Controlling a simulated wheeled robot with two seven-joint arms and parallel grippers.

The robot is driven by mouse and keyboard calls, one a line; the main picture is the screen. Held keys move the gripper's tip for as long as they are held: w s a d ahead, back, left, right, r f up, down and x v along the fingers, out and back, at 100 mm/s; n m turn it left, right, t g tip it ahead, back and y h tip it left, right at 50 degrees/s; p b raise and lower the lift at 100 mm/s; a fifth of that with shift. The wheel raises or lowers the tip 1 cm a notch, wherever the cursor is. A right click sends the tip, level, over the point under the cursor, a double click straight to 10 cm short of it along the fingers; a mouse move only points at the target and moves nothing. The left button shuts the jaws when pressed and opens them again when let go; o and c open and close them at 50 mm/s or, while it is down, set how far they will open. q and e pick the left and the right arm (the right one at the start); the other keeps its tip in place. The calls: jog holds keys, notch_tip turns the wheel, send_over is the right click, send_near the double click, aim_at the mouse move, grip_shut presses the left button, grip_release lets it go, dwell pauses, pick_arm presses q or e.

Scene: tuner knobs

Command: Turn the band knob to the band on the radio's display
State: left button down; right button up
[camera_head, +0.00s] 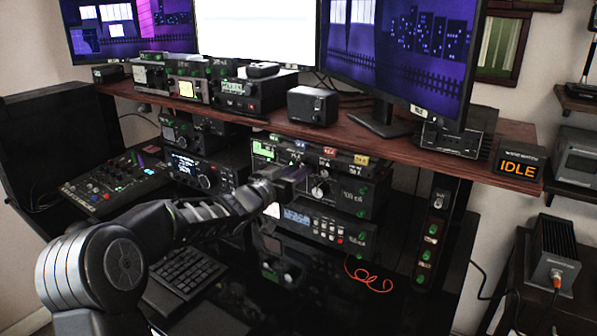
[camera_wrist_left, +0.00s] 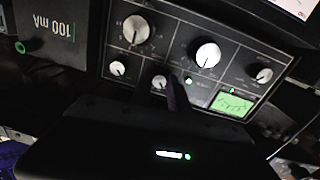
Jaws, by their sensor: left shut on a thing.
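The radio (camera_head: 262,152) is a dark panel with a lit green display at its upper left, under the wooden shelf. In the left wrist view it appears upside down, with its green display (camera_wrist_left: 232,103) at the lower right and several silver knobs. My left gripper (camera_head: 300,183) is in front of the radio and hides part of its face. In the left wrist view its dark fingers straddle a small silver knob (camera_wrist_left: 159,82) near the display and are shut on it. The knob's label and the display's text are too small to read. My right gripper is not in view.
A keyboard (camera_head: 185,272) and mixer (camera_head: 105,185) lie at left. An IDLE sign (camera_head: 519,168) is at right.

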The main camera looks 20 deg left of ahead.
pick_arm(q)
jog(key=shift+m+b, duration=1.05)
jog(key=shift+m, duration=1.75)
jog(key=c, duration=1.3)
grip_release()
jog(key=shift+o, duration=0.2)
jog(key=shift+s+a, duration=0.1)
jog(key=s+a, duration=0.1)
jog(key=s, duration=0.6)
jog(key=shift+s, duration=0.25)
jog(key=shift+a, duration=0.15)
